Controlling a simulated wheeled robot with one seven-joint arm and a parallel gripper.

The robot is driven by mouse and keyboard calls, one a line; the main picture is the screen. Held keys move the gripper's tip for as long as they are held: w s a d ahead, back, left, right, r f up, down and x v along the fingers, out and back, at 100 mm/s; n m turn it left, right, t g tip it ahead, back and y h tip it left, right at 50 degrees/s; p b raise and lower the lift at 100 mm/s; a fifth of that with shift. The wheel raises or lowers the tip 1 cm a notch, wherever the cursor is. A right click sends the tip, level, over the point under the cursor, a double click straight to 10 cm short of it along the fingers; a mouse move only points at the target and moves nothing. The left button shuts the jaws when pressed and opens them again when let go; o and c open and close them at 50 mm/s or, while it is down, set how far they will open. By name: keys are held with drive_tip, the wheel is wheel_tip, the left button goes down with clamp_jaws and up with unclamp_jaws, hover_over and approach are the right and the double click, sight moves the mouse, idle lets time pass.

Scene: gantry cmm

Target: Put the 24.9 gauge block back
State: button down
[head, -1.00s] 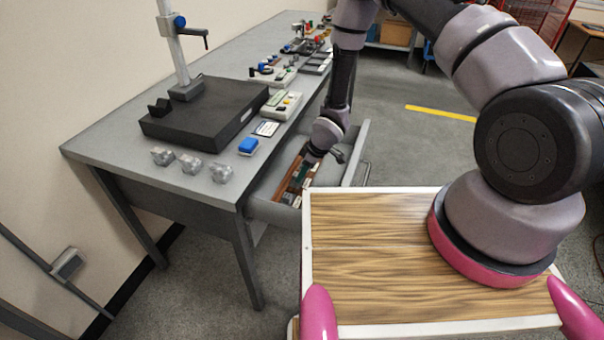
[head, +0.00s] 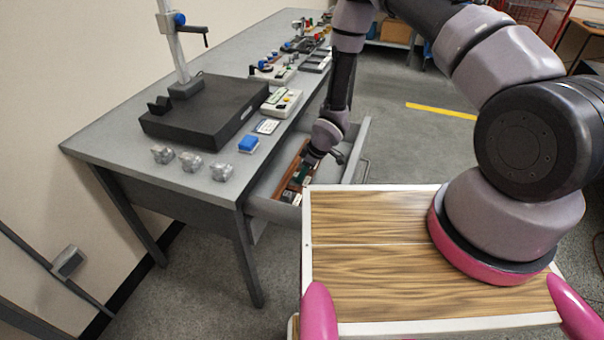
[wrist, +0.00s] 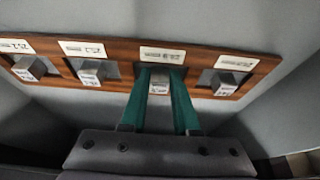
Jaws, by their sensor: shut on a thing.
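My gripper (wrist: 159,82) has two green fingers, shut on a small metal gauge block (wrist: 159,88) with a printed face. The block is at a slot of the wooden rack (wrist: 125,65), below a white label (wrist: 162,55) too blurred to read surely. I cannot tell whether it is fully seated. Other metal blocks sit in the slots on both sides: two to the left (wrist: 91,76) (wrist: 29,68) and one to the right (wrist: 224,83). In the head view my gripper (head: 304,172) reaches into the open drawer; the rack (head: 293,172) shows there, the block hidden.
The open drawer (head: 270,210) has raised walls around the rack. The bench (head: 115,150) above it carries a black plate (head: 205,112) with a stand, a blue item (head: 248,144) and several small metal parts (head: 190,162). Grey drawer floor lies beside the rack.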

sight(302, 181)
drive_tip(key=shift+f, duration=0.15)
drive_tip(key=shift+c, duration=1.5)
unclamp_jaws()
drive_tip(key=shift+o, duration=0.2)
wheel_tip(302, 181, up, 7)
